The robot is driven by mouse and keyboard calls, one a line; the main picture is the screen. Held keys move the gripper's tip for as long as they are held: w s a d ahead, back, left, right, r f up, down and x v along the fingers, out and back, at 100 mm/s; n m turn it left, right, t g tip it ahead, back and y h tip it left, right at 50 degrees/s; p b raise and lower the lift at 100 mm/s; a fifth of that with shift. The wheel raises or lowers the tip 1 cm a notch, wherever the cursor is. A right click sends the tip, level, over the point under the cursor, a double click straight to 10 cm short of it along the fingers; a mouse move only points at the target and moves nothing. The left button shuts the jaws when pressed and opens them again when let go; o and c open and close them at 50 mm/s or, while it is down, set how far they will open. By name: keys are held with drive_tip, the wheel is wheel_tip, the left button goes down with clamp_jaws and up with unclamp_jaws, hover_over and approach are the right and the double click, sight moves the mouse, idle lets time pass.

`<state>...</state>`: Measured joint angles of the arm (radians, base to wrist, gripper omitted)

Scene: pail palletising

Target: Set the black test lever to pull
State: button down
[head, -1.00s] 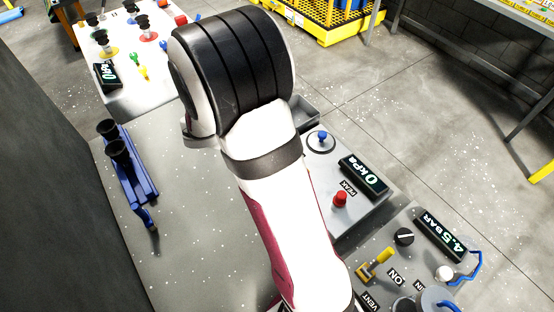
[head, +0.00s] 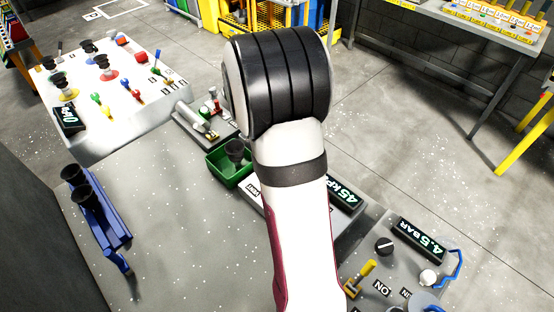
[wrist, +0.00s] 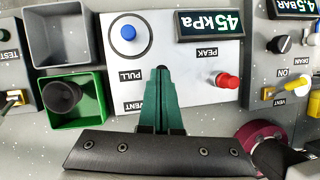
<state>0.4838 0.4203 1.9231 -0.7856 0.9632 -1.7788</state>
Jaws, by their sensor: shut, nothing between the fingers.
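My gripper (wrist: 161,75) has green fingers, shut and empty, and lies over the white gauge panel (wrist: 205,62) in the wrist view. Its tips are just right of the PULL label (wrist: 130,76) and the VENT label (wrist: 133,106). A small dark spot shows at the fingertips; I cannot tell whether it is the black test lever. The lever is otherwise not discernible, and my fingers cover the area beside the labels. The panel's display (wrist: 210,23) reads 45 kPa, also in the head view (head: 345,193). My arm hides the fingers in the head view.
The panel has a blue knob (wrist: 128,33) and a red button (wrist: 228,81). A green bin (wrist: 74,112) holding a black cup and an empty grey bin (wrist: 70,38) stand left. A 4.5 BAR panel (head: 420,240) is at right. A blue rack (head: 103,220) holds black cups.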

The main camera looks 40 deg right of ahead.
drive_tip(key=shift+d+f, duration=0.1)
drive_tip(key=shift+d, duration=0.15)
idle(0.4)
drive_tip(key=d+v, duration=0.1)
drive_tip(key=v, duration=1.2)
drive_tip(key=shift+w+d+r, duration=0.2)
drive_tip(key=shift+d+r, duration=0.05)
drive_tip(key=shift+r, duration=0.1)
drive_tip(key=s+a+f+m+y, duration=0.2)
drive_tip(key=s+a+m+y, duration=0.1)
drive_tip(key=s+a+m, duration=0.6)
drive_tip(key=s+a+f+m+t+y, duration=0.1)
drive_tip(key=s+a+f+m+y, duration=0.1)
drive_tip(key=s+a+m, duration=0.8)
drive_tip(key=a+m+y, duration=0.1)
drive_tip(key=a+m, duration=0.1)
drive_tip(key=a, duration=0.5)
drive_tip(key=shift+f+m, duration=0.3)
drive_tip(key=shift+m, duration=0.1)
